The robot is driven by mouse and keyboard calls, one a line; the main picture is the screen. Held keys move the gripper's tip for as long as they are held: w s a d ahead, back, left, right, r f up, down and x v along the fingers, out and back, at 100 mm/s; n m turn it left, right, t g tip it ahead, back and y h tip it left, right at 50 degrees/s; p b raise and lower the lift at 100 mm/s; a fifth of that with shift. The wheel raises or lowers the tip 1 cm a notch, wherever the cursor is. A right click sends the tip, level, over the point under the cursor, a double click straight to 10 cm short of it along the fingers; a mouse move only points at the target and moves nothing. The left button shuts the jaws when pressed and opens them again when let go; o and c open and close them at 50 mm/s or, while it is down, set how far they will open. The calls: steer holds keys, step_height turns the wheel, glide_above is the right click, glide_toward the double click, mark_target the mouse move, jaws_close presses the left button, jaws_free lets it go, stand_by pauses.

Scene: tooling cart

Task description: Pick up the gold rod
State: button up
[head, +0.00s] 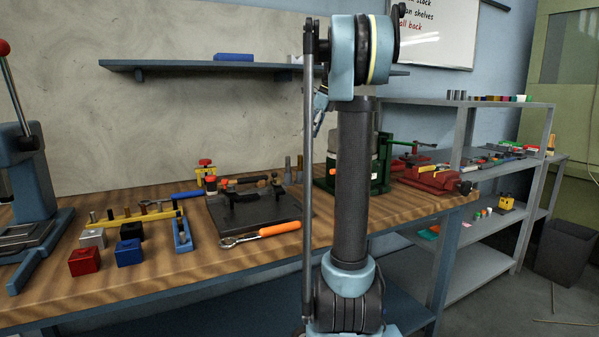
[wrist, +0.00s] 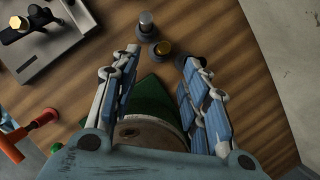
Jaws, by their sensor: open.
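My gripper (wrist: 160,57) is open, with one finger to the left and one to the right of the rod. The rod lies near the line between the fingertips, and I see no contact; the height gap is hard to judge. My gripper is mostly hidden behind my arm there.
A silver-topped rod (wrist: 145,20) stands close beyond the gold one in the wrist view. A green fixture (wrist: 152,97) lies below the fingers, and a red-handled tool (wrist: 38,127) is at left. A dark plate fixture (head: 250,210) sits on the wooden bench.

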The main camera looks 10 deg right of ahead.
mark_target(300, 159)
steer(key=x, duration=0.7)
steer(key=shift+w+f, duration=0.1)
steer(key=shift+f, duration=0.25)
steer(key=shift+w+x, duration=0.15)
steer(key=shift+x, duration=1.15)
steer(key=shift+w+x, duration=0.1)
steer(key=shift+x, duration=1.2)
steer(key=shift+d, duration=0.2)
jaws_close()
